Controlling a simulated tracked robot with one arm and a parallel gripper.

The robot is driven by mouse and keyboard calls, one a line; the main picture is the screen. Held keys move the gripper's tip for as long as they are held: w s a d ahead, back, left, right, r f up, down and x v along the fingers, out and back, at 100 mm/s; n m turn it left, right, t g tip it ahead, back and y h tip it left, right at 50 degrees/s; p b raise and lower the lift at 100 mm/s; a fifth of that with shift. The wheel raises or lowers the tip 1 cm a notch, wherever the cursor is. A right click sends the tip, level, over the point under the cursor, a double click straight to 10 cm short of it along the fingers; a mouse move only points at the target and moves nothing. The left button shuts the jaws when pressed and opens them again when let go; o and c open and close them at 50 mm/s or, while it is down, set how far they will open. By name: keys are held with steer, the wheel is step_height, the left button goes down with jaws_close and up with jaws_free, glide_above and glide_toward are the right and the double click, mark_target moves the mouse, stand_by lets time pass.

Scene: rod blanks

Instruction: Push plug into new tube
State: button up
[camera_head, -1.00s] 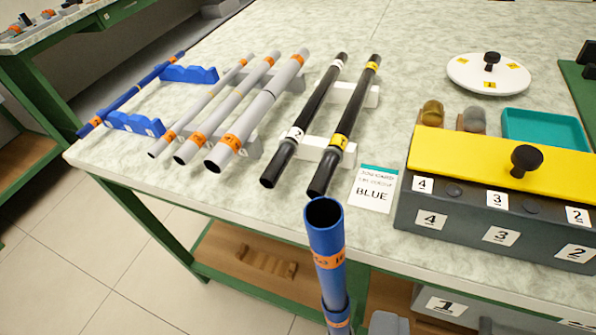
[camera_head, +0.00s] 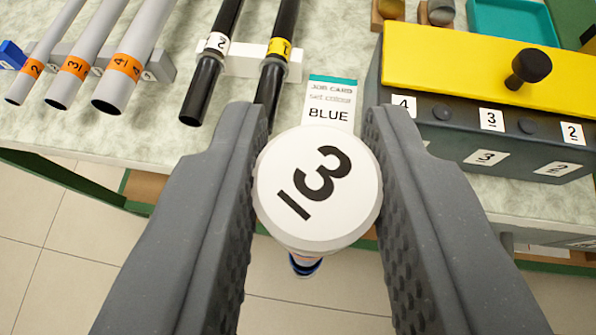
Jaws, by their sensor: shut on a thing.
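My gripper (camera_head: 317,140) is shut on a pale plug (camera_head: 345,205), with one finger on each side of it. The plug's round white end bears a black underlined 3 and faces the camera. Just below the plug, a small part of the blue tube (camera_head: 305,266) shows. The plug hides the tube's mouth and most of its length. I cannot tell whether the plug is in the tube or only above it.
A job card (camera_head: 330,100) reading BLUE lies beyond the plug. Grey rods (camera_head: 135,60) and black rods (camera_head: 212,70) rest on holders at the left. A dark box with a yellow lid (camera_head: 455,65) stands at the right. Floor shows below the table edge.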

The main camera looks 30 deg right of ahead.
steer(key=shift+f, duration=0.95)
steer(key=shift+f, duration=0.15)
steer(key=o, duration=0.9)
steer(key=shift+s+a+r, duration=0.15)
steer(key=shift+r, duration=0.15)
steer(key=v, duration=1.1)
steer(key=shift+s+a, duration=0.1)
steer(key=shift+s, duration=0.25)
